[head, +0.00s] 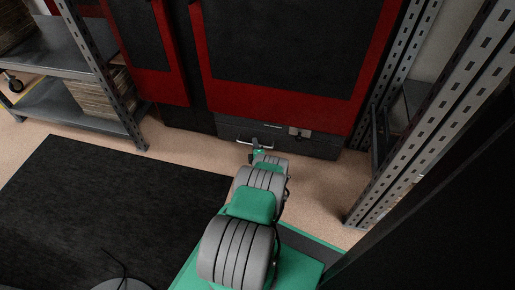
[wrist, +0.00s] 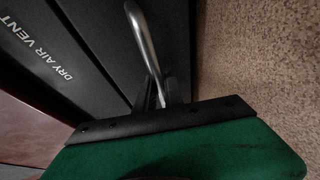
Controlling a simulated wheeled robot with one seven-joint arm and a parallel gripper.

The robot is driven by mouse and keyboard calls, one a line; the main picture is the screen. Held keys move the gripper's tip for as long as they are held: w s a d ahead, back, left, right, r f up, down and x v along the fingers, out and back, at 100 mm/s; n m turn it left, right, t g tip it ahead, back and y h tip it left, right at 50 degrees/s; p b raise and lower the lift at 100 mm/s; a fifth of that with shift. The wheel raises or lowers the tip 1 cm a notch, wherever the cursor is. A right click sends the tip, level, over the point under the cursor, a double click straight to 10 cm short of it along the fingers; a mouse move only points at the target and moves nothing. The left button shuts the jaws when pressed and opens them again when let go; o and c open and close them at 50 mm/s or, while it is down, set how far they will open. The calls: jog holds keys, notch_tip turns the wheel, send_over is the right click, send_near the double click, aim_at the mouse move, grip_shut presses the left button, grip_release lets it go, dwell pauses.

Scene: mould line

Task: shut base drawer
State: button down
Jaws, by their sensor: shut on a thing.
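The base drawer (head: 315,147) is the dark grey front low under the red and black machine in the head view. Its pale metal handle (head: 243,141) is at the left part of the front. My gripper (head: 257,150) reaches down to this handle. In the wrist view, the curved bar handle (wrist: 146,40) runs down between the dark fingers of my gripper (wrist: 163,98), which are shut on it. The wrist body hides the lower end of the handle. I cannot tell how far the drawer stands out.
A red and black machine (head: 290,45) rises above the drawer. Metal shelving (head: 75,60) with stacked goods stands at the left; a perforated rack post (head: 440,110) stands at the right. A black mat (head: 110,205) covers the floor at left. A panel (wrist: 50,60) reads "DRY AIR VENT".

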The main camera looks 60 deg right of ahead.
jog(key=c, duration=1.5)
grip_release()
jog(key=shift+d+r, duration=0.1)
jog(key=shift+o, duration=0.2)
jog(key=p+v, duration=0.4)
jog(key=v, duration=0.4)
jog(key=shift+w, duration=0.1)
